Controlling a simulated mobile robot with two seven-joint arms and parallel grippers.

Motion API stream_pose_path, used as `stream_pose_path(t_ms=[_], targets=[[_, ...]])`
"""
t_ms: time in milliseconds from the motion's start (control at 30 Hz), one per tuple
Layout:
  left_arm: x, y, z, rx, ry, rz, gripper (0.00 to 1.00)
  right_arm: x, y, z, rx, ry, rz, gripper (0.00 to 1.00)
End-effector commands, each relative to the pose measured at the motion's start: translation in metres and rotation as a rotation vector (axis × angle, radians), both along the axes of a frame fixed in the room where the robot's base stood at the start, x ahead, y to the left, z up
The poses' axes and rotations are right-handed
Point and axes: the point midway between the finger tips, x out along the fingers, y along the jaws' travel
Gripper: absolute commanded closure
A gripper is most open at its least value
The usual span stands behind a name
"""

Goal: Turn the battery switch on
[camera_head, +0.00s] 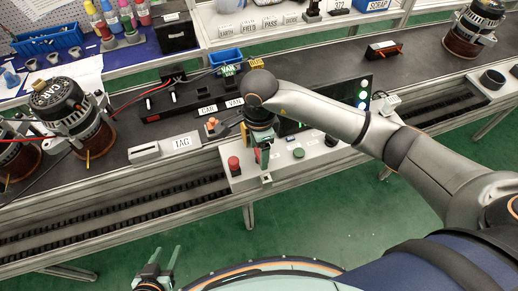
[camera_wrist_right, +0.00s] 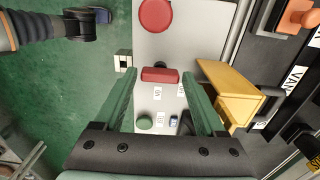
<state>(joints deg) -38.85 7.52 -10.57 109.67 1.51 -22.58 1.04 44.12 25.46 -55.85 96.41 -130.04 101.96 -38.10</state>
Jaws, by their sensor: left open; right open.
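My right gripper (camera_head: 264,177) hangs over the grey control panel (camera_head: 249,174), open and empty, pointing down. In the right wrist view its green fingers (camera_wrist_right: 164,85) stand on either side of a red bar-shaped control (camera_wrist_right: 160,75), with gaps on both sides. A round red button (camera_wrist_right: 155,15) lies beyond it and a green button (camera_wrist_right: 144,122) on the near side. An orange handle (camera_wrist_right: 297,15) on a black base is at the upper right; it also shows in the head view (camera_head: 213,124). I cannot read which control is the battery switch. My left gripper (camera_head: 160,268) is open and empty, low at the front.
A yellow block (camera_wrist_right: 228,90) stands close beside the right finger. Alternators (camera_head: 72,112) stand on the left of the bench, and another (camera_head: 472,28) at the far right. A TAG holder (camera_head: 165,147) is left of the panel.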

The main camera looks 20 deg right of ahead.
Motion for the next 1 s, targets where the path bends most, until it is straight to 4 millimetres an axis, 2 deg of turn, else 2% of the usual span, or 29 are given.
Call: stream_pose_path(t_ms=[300,333,900,1000], targets=[[-0.0002,0.0000,-0.0001,0.000,0.000,0.000,0.50,0.0000,0.0001,-0.0033,0.000,0.000,0.000,0.28],[-0.0002,0.0000,-0.0001,0.000,0.000,0.000,0.50,0.0000,0.0001,-0.0033,0.000,0.000,0.000,0.30],[-0.0004,0.0002,0.0000,0.000,0.001,0.000,0.50,-0.0001,0.0003,-0.0028,0.001,0.001,0.000,0.94],[-0.0004,0.0003,-0.0002,0.000,0.001,0.000,0.50,-0.0001,0.0003,-0.0027,0.001,0.001,-0.001,0.96]])
